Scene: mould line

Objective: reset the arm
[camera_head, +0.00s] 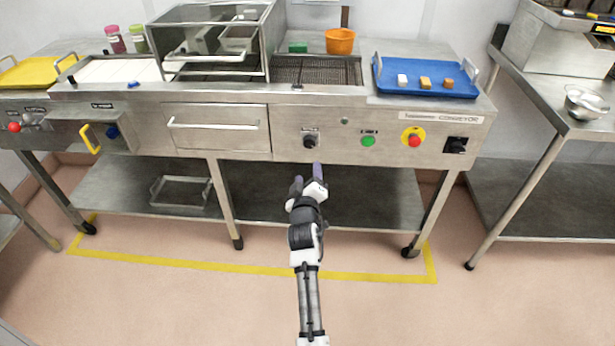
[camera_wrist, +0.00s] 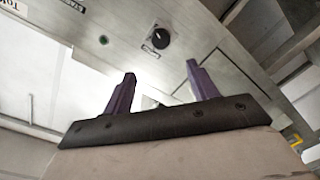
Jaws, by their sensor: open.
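My gripper (camera_head: 308,178) is open and empty, its two purple fingers apart. In the head view my arm reaches forward from the bottom middle, and the gripper appears in front of the lower front of the steel conveyor machine (camera_head: 290,133). In the wrist view the gripper (camera_wrist: 160,92) shows its fingers spread with nothing between them. Beyond them is the machine's front panel with a black knob (camera_wrist: 160,39), which also shows above the gripper in the head view (camera_head: 310,141). I cannot tell the exact gap between fingers and panel.
The machine's front carries a green button (camera_head: 368,141), a red stop button (camera_head: 414,140) and a drawer handle (camera_head: 213,125). A blue tray (camera_head: 440,90) with small blocks and an orange bucket (camera_head: 340,40) stand on top. A steel table (camera_head: 545,85) is at right. The floor in front is clear.

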